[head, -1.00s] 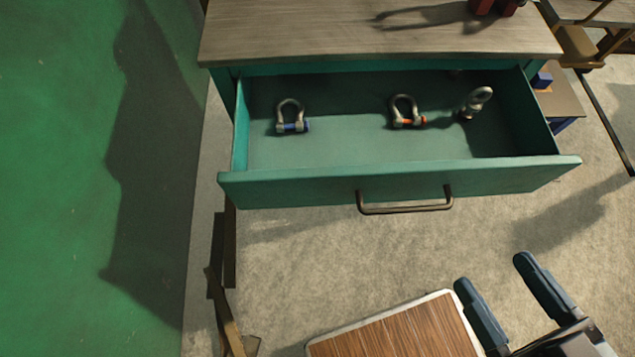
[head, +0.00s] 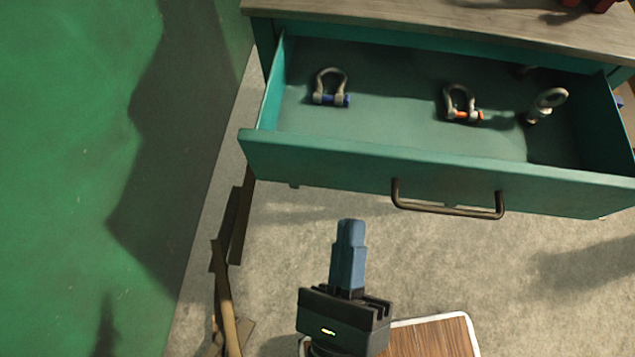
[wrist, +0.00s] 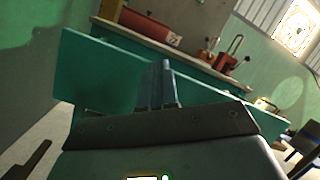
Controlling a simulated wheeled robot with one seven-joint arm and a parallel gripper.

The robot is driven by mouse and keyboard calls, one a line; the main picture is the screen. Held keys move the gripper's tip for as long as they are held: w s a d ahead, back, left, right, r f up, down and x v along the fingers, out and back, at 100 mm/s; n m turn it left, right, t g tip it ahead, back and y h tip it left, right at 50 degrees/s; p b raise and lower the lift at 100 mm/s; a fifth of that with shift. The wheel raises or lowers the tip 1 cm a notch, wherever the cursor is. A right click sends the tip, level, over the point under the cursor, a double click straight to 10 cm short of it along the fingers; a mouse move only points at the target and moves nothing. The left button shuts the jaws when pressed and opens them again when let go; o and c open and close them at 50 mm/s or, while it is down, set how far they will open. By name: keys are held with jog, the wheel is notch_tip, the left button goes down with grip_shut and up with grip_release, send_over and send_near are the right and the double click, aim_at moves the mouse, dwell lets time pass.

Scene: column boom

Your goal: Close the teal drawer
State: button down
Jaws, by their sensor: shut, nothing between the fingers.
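The teal drawer (head: 400,163) is pulled well out of its cabinet in the head view. A dark bar handle (head: 447,210) is on its front. Inside lie a shackle with a blue pin (head: 331,88), a shackle with an orange pin (head: 461,103) and an eye bolt (head: 546,104). My gripper (head: 349,228) is shut and empty, in front of the drawer and left of the handle, apart from it in the head view. In the wrist view the drawer front (wrist: 105,75) stands beyond my gripper's fingers (wrist: 163,68); whether they touch it cannot be told there.
The wooden cabinet top (head: 450,22) is above the drawer. A green wall (head: 70,150) runs along the left. Wooden pieces (head: 228,280) stand near it on the floor. A wood-topped surface (head: 435,337) is at the bottom. The wrist view shows a red box (wrist: 140,27) on the cabinet.

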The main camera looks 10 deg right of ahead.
jog(key=s+a+f+m+g+b, duration=0.2)
jog(key=a+f+m+g, duration=0.1)
jog(key=a+f+m, duration=0.65)
jog(key=w+d, duration=0.1)
jog(key=w, duration=0.3)
jog(key=w+r+n+p, duration=0.1)
jog(key=w, duration=0.3)
jog(key=w+d+r+n, duration=0.1)
jog(key=w, duration=0.4)
jog(key=shift+d+y, duration=0.3)
jog(key=shift+w, duration=0.1)
jog(key=b, duration=0.3)
send_near(311, 82)
jog(key=w+r, duration=0.1)
jog(key=w, duration=0.2)
jog(key=w+d+r, duration=0.1)
jog(key=w+r, duration=0.1)
jog(key=w, duration=0.1)
jog(key=w+d+r, duration=0.1)
jog(key=w+r, duration=0.1)
jog(key=w, duration=0.1)
jog(key=shift+w+d, duration=0.2)
jog(key=shift+w, duration=0.15)
jog(key=shift+w+d+r, duration=0.1)
jog(key=shift+w+r, duration=0.1)
jog(key=shift+w, duration=0.05)
